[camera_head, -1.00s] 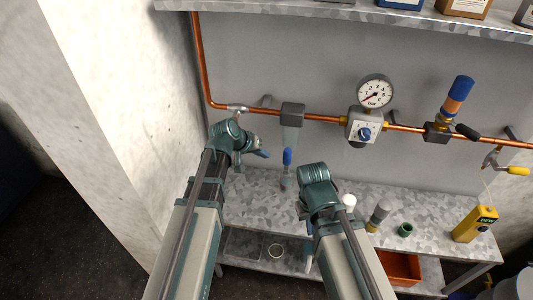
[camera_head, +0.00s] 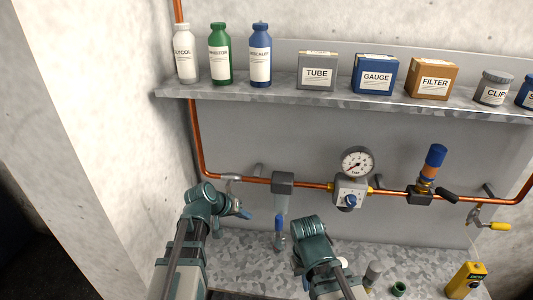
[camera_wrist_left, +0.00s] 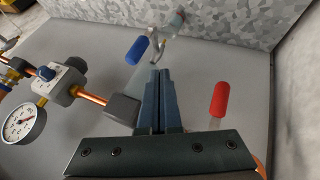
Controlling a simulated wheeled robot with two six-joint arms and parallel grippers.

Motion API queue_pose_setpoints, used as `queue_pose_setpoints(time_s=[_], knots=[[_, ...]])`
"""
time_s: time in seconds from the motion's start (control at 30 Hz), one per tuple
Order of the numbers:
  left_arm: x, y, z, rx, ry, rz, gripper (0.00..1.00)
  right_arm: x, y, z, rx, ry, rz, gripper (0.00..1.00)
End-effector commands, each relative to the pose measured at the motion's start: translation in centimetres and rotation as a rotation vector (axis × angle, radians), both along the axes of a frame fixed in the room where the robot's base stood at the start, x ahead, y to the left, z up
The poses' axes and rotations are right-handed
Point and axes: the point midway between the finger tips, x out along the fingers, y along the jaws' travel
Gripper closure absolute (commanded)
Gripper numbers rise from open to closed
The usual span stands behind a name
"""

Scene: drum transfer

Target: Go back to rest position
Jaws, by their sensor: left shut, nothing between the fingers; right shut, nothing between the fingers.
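My left gripper (camera_head: 244,213) is below the copper pipe at the left, pointing right. In the left wrist view its two blue fingers (camera_wrist_left: 160,100) are together with nothing between them. My right gripper (camera_head: 305,282) is low in the middle, mostly hidden behind its own wrist; it is shut and holds nothing. A blue-handled valve (camera_head: 280,228) hangs below a grey block (camera_head: 283,183) on the pipe, between the two wrists. Its blue handle (camera_wrist_left: 137,50) also shows in the left wrist view, left of the fingers and apart from them. A red handle (camera_wrist_left: 220,98) shows to their right.
The copper pipe (camera_head: 240,180) runs along the wall with a pressure gauge (camera_head: 357,162) and an orange-blue valve (camera_head: 433,165). A shelf (camera_head: 340,97) above holds several bottles and boxes. A metal bench (camera_head: 235,262) below carries a yellow meter (camera_head: 466,279) and a green ring (camera_head: 398,288).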

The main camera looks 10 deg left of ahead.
Motion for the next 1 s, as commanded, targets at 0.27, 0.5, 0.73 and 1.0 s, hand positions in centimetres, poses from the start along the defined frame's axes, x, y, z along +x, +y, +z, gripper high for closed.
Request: queue_pose_setpoints(time_s=[0.27,0.5,0.73,1.0], knots=[[-6.5,-5.7,-6.2,0.165,0.173,-0.166,1.00,0.0,0.0,-3.5,-0.001,0.000,0.002,1.00],[-15.1,-8.6,-11.5,0.460,0.379,-0.313,1.00,0.0,0.0,-6.9,-0.001,0.000,0.006,1.00],[-18.4,-8.7,-12.6,0.615,0.453,-0.345,1.00,0.0,0.0,-8.0,-0.002,0.000,0.008,1.00],[-18.6,-8.6,-12.5,0.630,0.460,-0.344,1.00,0.0,0.0,-7.9,-0.002,0.000,0.008,1.00]])
